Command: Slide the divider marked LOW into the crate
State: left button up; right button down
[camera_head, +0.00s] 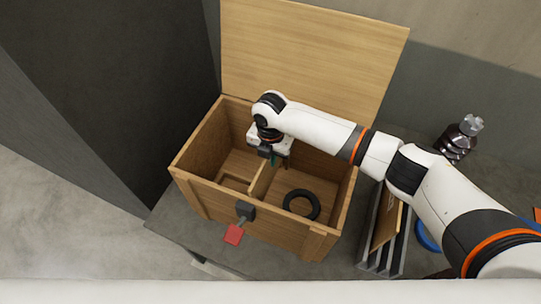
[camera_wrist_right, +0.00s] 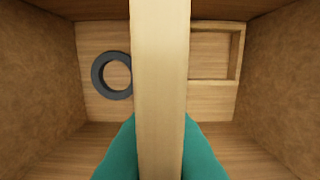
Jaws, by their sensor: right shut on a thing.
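The wooden crate (camera_head: 325,245) stands with its lid (camera_head: 315,45) open. My right gripper (camera_head: 274,160) is inside the crate's opening, shut on a pale wooden divider (camera_head: 262,181). In the right wrist view the divider (camera_wrist_right: 160,70) runs between the teal fingers of my right gripper (camera_wrist_right: 160,150), across the crate's inside. It stands on edge between the left and right parts of the crate. I cannot tell whether it sits in slots or touches the floor. No LOW marking is visible on it. My left gripper is not in view.
A black ring (camera_head: 301,204) lies on the crate floor, right of the divider; a small wooden frame (camera_head: 235,184) lies left. A red tag (camera_head: 233,234) hangs at the front clasp. A grey rack (camera_head: 376,268) with another board (camera_head: 385,228) stands at right, partly under my arm.

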aim_at(271, 177)
jog(key=shift+f+b, duration=3.9)
jog(key=shift+f, duration=1.65)
jog(key=c, duration=1.5)
grip_release()
notch_tip(271, 177, up, 12)
jog(key=shift+r+b, duration=0.1)
jog(key=shift+b, duration=0.6)
